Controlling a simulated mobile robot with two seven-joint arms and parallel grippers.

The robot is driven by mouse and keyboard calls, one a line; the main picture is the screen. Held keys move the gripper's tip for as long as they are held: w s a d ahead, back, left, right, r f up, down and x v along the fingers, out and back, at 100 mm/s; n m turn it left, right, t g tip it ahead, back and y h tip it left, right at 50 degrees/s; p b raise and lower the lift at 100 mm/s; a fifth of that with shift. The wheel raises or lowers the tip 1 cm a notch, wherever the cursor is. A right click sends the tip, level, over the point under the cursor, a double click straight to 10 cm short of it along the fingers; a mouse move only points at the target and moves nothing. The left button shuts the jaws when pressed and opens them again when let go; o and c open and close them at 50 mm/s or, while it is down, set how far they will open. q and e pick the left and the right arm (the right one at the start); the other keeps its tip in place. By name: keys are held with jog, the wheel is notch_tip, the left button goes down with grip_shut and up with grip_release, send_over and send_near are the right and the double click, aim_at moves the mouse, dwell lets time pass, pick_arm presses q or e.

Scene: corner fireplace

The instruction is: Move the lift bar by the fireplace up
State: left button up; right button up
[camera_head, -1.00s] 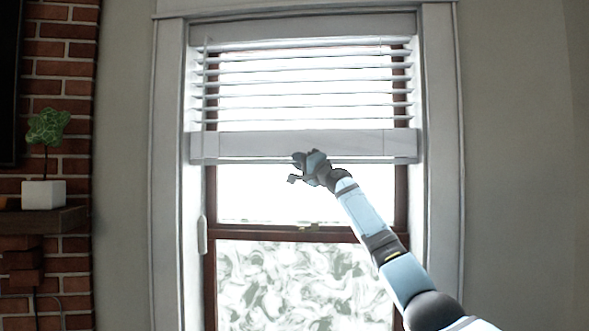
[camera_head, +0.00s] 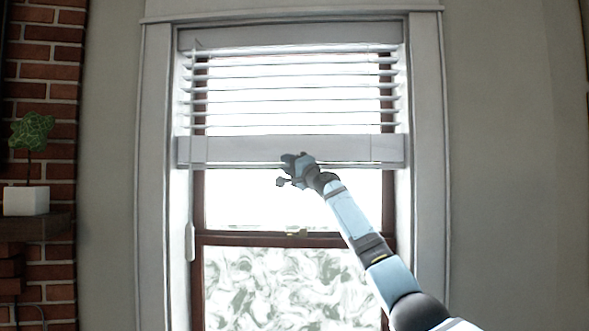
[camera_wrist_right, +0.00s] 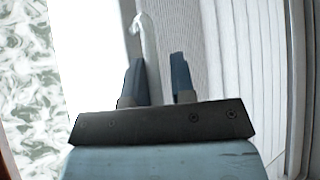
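The lift bar (camera_head: 240,150) is the wide white bottom rail of the raised blind in the window. It sits level, below several spread slats. My right gripper (camera_head: 286,172) is at the bar's lower edge, near its middle, with one finger over the bar's lower face and the other below. In the right wrist view, the two dark fingers of my right gripper (camera_wrist_right: 157,78) stand apart. A narrow white lip of the bar (camera_wrist_right: 148,50) passes between them, close to the left finger, with a gap to the right one. Firm contact is unclear. My left gripper is not visible.
The white window frame (camera_head: 428,180) surrounds the blind on both sides. A thin wand (camera_head: 190,240) hangs at the left. A brick fireplace wall (camera_head: 55,120) with a potted plant (camera_head: 27,200) on a dark mantel (camera_head: 45,226) stands at the far left.

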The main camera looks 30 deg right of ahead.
jog(key=shift+s+d+f, duration=0.1)
jog(key=shift+s+f, duration=0.2)
jog(key=b+v, duration=0.5)
jog(key=v, duration=0.7)
jog(key=shift+s, duration=0.45)
jog(key=shift+d+r, duration=0.1)
jog(key=shift+d, duration=0.05)
